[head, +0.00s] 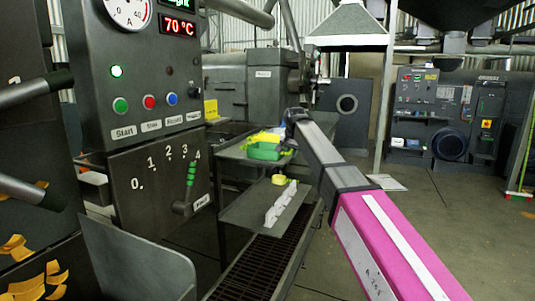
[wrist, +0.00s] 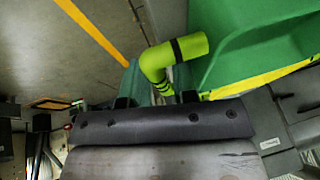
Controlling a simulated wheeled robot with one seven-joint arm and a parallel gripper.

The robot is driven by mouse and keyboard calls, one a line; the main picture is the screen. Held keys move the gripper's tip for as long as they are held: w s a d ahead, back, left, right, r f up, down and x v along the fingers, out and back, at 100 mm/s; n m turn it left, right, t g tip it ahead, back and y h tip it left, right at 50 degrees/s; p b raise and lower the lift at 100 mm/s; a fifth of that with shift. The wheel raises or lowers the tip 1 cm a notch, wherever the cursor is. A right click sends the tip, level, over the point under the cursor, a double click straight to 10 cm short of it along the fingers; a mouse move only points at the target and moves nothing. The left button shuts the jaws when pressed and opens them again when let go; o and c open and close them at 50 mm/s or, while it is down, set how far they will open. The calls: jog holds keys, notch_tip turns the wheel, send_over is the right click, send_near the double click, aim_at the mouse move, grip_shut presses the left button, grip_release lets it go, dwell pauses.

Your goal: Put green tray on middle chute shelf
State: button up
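The green tray (head: 264,151) rests on the upper grey shelf (head: 233,151) in the head view, with yellow material at its top. In the wrist view the green tray (wrist: 252,50) fills the upper right, seen close up. A yellow-green bent handle (wrist: 188,47) with dark bands stands beside it. My gripper (wrist: 160,88) has its two fingers apart, with the lower part of the handle between them; I cannot tell whether they touch it. In the head view my gripper is at the tray's right end, mostly hidden behind my arm.
A lower shelf (head: 242,212) holds a row of white pieces (head: 281,203) and a small yellow item (head: 279,179). A dark floor grate (head: 247,272) lies below. A control panel (head: 145,95) with a lever stands at left. Open floor (head: 440,215) lies to the right.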

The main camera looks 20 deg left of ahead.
grip_shut()
